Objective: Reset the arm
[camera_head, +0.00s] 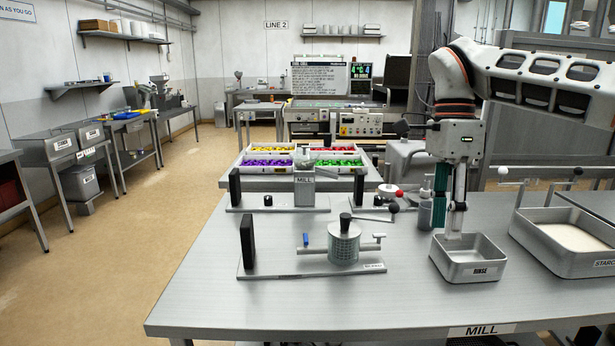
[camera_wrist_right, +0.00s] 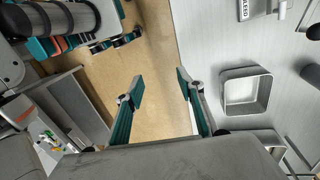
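My right gripper (camera_head: 449,207) hangs pointing down in the head view, in front of the line of sight to the RINSE tray. In the right wrist view its two fingers (camera_wrist_right: 163,90) are spread, with nothing between them but floor, beside the table edge. The RINSE tray (camera_head: 478,268) is a metal box on the table; it also shows in the right wrist view (camera_wrist_right: 247,106). My left arm is not in the head view. Teal, black and orange parts at the upper left of the wrist view look like that arm, but its finger opening is unclear.
The steel MILL table (camera_head: 300,305) holds a mill with a mesh drum (camera_head: 344,248), upright black paddles, and a STARCH tray (camera_head: 530,232) at the right. Bins of coloured pieces (camera_head: 265,163) stand behind. The table's front left is clear, with open floor beyond it.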

